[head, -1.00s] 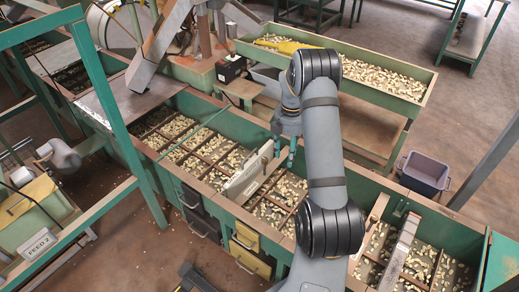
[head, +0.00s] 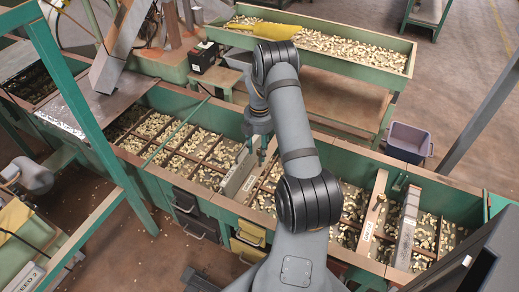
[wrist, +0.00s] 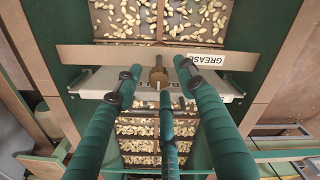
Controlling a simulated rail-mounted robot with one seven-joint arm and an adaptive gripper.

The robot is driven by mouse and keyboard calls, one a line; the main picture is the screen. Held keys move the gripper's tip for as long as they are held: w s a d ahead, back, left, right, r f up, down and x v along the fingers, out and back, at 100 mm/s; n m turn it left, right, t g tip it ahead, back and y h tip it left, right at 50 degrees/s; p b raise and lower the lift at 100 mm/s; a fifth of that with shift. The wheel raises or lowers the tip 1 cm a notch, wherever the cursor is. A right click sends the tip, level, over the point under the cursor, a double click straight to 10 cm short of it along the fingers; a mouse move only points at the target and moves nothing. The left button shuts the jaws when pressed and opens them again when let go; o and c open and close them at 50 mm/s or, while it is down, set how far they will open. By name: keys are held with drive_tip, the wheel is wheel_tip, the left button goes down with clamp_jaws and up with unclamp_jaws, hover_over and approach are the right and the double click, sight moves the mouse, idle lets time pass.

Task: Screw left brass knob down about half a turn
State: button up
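A brass knob (wrist: 158,73) stands at the pale lettered plate (wrist: 95,83) in the wrist view, beside a wooden bar (wrist: 110,56) labelled GREASE. My gripper (wrist: 160,75) has three teal fingers. They are spread apart, two to the left and right of the knob and one below it in the picture. I see gaps between the fingertips and the knob, and cannot tell how far above it they are. In the head view my gripper (head: 262,152) hangs over the hopper just right of a pale divider board (head: 238,174). The knob cannot be made out there.
The long green hopper (head: 150,172) has several compartments of nuts. More divider boards (head: 372,216) stand to the right of my arm. A second green trough (head: 385,80) with a yellow item (head: 262,29) lies behind. A grey-purple bin (head: 408,143) stands at the back right.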

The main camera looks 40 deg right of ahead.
drive_tip(key=shift+c, duration=0.9)
drive_tip(key=c, duration=0.7)
clamp_jaws()
